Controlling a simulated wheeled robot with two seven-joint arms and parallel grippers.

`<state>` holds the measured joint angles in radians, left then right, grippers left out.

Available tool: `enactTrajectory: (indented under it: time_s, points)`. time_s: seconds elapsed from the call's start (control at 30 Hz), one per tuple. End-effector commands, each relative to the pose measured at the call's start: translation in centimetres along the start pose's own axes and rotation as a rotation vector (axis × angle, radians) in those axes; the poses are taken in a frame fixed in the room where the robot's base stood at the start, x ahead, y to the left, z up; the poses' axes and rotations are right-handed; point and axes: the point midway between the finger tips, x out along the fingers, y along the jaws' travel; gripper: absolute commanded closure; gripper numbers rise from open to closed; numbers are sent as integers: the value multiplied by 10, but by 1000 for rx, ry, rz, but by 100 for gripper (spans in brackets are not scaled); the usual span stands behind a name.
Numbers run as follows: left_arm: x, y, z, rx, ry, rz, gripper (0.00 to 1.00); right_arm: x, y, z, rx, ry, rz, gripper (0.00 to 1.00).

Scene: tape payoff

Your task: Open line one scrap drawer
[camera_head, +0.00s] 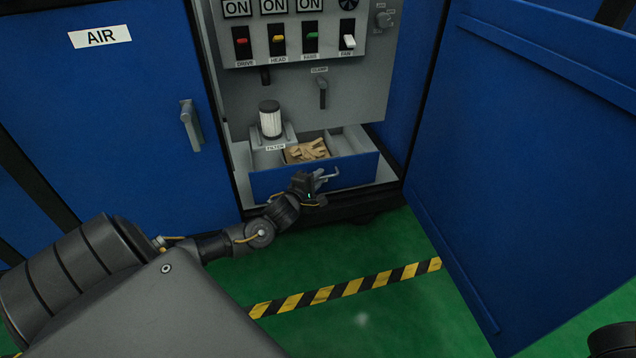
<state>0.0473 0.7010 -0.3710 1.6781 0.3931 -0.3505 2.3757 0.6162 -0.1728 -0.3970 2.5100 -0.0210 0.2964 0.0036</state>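The drawer (352,173) has a blue front and sits low in the open cabinet, below the switch panel. It stands partly out, and its grey inside shows. Tan gloves or scraps (307,150) lie in it. A light metal handle (331,176) is on the middle of its front. My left gripper (319,184) is at this handle, in front of the drawer. Its fingers are small and dark, and I cannot tell whether they close around the handle. My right gripper is not in view.
A white filter (270,120) stands behind the drawer's left part. A clamp lever (322,92) hangs above. A blue door (540,150) stands open at the right; the AIR door (110,110) is shut at the left. Green floor with a striped line (345,289) lies clear in front.

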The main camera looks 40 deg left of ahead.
Motion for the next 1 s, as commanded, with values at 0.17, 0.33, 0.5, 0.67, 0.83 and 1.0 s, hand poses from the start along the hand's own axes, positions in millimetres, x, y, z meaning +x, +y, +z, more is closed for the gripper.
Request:
enactTrajectory:
  time_s: [0.17, 0.33, 0.5, 0.67, 0.83, 1.0]
  points:
    - [2, 0, 0, 0, 0, -1, 82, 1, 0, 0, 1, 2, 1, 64]
    - [2, 0, 0, 0, 0, -1, 87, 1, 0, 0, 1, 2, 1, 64]
    - [2, 0, 0, 0, 0, -1, 100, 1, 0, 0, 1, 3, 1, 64]
    - [2, 0, 0, 0, -1, -1, 100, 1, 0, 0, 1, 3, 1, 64]
    - [0, 0, 2, -1, -1, -2, 100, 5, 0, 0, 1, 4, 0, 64]
    - [-11, 1, 14, -6, -2, -6, 100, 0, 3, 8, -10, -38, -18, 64]
